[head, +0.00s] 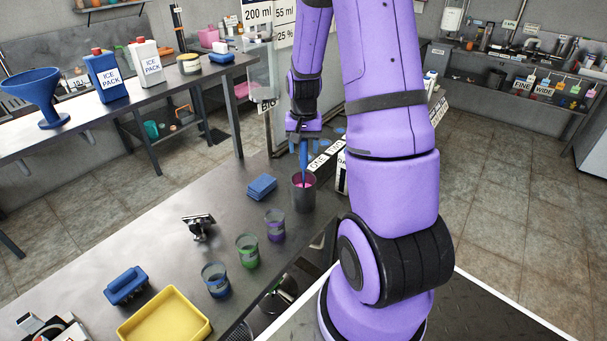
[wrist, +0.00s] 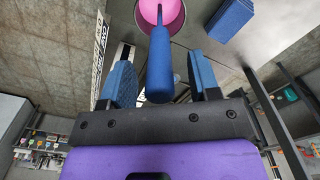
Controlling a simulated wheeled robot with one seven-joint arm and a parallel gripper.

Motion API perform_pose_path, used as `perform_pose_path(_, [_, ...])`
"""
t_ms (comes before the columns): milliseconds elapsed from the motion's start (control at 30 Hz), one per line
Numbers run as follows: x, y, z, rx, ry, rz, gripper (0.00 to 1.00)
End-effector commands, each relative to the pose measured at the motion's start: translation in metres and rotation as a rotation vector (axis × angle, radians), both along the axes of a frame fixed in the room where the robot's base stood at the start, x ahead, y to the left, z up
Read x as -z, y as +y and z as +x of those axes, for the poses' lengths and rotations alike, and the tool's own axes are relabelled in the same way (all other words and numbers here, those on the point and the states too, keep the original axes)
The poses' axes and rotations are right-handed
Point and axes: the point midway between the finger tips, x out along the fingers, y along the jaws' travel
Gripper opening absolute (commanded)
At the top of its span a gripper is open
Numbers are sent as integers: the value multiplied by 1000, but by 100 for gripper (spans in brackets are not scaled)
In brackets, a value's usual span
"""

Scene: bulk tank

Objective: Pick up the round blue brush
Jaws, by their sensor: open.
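The round blue brush shows as a blue rounded handle (head: 304,164) standing upright in a dark cup with a pink inside (head: 303,194). Its head is hidden in the cup. In the wrist view the handle (wrist: 159,62) rises from the pink cup (wrist: 172,12) and its end lies between my fingers. My gripper (wrist: 163,80) is open, with one blue-padded finger on each side of the handle and a visible gap on both sides. In the head view my gripper (head: 304,137) is above the cup, around the upper handle.
A blue sponge stack (head: 261,186) lies left of the cup. Purple (head: 274,225), green (head: 247,250) and blue (head: 216,280) cups stand nearer. A yellow tray (head: 163,321), a blue block-shaped brush (head: 126,285) and a metal tool (head: 199,226) are also on the bench.

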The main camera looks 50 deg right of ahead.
Motion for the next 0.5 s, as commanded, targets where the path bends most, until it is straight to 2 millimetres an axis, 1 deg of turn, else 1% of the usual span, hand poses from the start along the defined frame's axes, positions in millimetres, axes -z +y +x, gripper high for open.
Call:
perform_pose_path(33, [7,0,0,0,2,1,56])
perform_pose_path(133, [15,0,0,0,1,1,56])
perform_pose_path(400, [17,0,0,0,-1,-1,56])
perform_pose_path(433, [17,0,0,0,-1,-1,54])
perform_pose_path(467, [17,0,0,0,-1,-1,47])
perform_pose_path(500, [17,0,0,0,-1,-1,38])
